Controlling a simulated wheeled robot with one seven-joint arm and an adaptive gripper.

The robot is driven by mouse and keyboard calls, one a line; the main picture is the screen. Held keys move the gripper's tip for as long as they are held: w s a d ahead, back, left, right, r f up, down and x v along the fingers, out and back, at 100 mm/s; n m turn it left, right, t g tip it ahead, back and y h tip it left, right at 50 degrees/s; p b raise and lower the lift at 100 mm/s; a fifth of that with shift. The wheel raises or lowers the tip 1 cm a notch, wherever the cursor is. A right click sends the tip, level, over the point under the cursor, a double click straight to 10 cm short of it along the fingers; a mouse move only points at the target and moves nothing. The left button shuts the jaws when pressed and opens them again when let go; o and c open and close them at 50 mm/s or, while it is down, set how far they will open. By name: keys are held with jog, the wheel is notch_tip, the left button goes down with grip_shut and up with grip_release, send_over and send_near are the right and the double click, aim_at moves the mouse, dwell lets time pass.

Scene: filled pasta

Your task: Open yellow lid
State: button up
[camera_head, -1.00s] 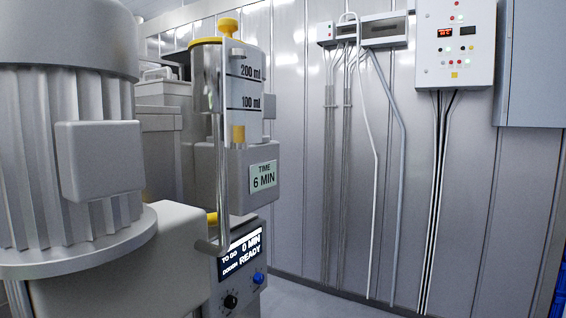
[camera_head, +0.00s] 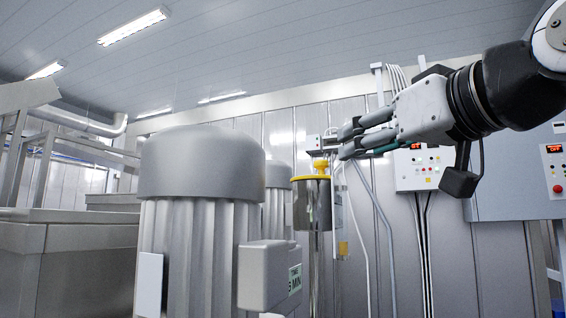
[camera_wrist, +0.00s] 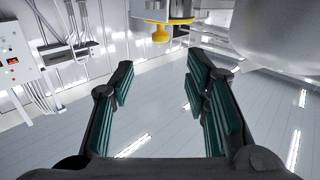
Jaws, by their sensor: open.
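In the wrist view the yellow lid (camera_wrist: 160,31) shows at the top centre, beyond the fingertips. My gripper (camera_head: 346,142) reaches in from the right in the head view, a little above and to the right of the lid. In the wrist view my gripper (camera_wrist: 157,80) is open, with its green-padded fingers apart and nothing between them. The gripper does not appear to touch the lid.
A large grey motor housing (camera_head: 195,165) stands left of the cylinder, with another behind it. A control panel (camera_head: 422,168) and cables are on the back wall. In the wrist view a big rounded grey body (camera_wrist: 280,35) lies at the upper right.

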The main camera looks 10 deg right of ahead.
aim_at(325, 161)
jog(key=w, duration=0.4)
jog(key=w+a+p, duration=0.1)
jog(key=w, duration=0.4)
jog(key=w+a, duration=0.1)
jog(key=w, duration=0.3)
jog(key=shift+w+a, duration=0.15)
jog(key=shift+w, duration=0.05)
jog(key=shift+c, duration=0.6)
grip_shut()
